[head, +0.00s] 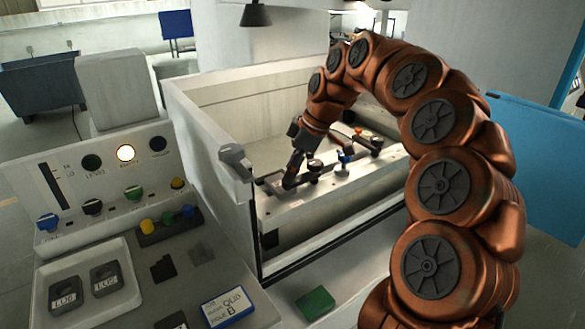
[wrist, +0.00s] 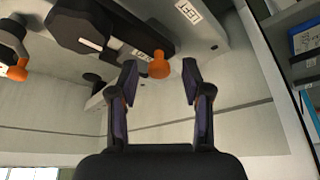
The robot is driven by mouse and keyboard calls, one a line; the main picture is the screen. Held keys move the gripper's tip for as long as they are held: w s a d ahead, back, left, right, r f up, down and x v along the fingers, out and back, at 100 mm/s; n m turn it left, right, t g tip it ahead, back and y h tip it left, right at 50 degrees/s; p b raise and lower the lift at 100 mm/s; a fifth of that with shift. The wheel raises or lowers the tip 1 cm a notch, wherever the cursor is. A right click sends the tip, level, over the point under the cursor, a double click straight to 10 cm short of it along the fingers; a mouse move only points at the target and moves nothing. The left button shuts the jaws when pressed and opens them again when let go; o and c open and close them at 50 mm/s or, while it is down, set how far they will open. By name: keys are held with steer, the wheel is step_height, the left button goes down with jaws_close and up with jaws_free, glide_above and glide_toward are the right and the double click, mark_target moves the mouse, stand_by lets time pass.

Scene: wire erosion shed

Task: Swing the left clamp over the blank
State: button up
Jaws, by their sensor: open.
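The left clamp (wrist: 128,38) is a dark bar with an orange knob (wrist: 159,66) at its end, in the wrist view beside a white label (wrist: 188,12) that seems to read LEFT. My gripper (wrist: 160,78) is open and empty. Its two fingertips stand on either side of the knob, which shows between and slightly beyond them; I cannot tell whether they touch it. In the head view my gripper (head: 291,180) points down at the left end of the pale fixture (head: 310,205), and my fingers hide part of the clamp there. I cannot clearly pick out the blank.
A second orange knob (wrist: 17,70) shows at the wrist view's left edge. A blue-topped part (head: 344,157) stands mid-fixture. Tank walls (head: 210,135) surround the fixture. A control console (head: 110,185) and a tray (head: 85,285) lie at left, and a green block (head: 315,303) in front.

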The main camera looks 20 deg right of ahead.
steer(key=v, duration=1.2)
stand_by(0.3)
steer(key=shift+d, duration=0.1)
stand_by(0.4)
steer(key=s+a+f+m+g+h+p, duration=0.1)
steer(key=s+a+f+m, duration=0.1)
steer(key=s+a, duration=0.4)
steer(key=s+a+f+m+g+p, duration=0.15)
steer(key=s+a, duration=0.25)
steer(key=s, duration=0.4)
steer(key=s+d+f+m+h, duration=0.1)
steer(key=s+f+m, duration=0.3)
steer(key=s+f, duration=0.3)
steer(key=s+d+f+m+g+h+p, duration=0.1)
steer(key=s+f+m, duration=0.3)
steer(key=s, duration=1.1)
step_height(320, 180, down, 3)
steer(key=shift+d+f+m+h, duration=0.1)
steer(key=shift+d+m+h, duration=0.05)
steer(key=shift+m+h, duration=0.25)
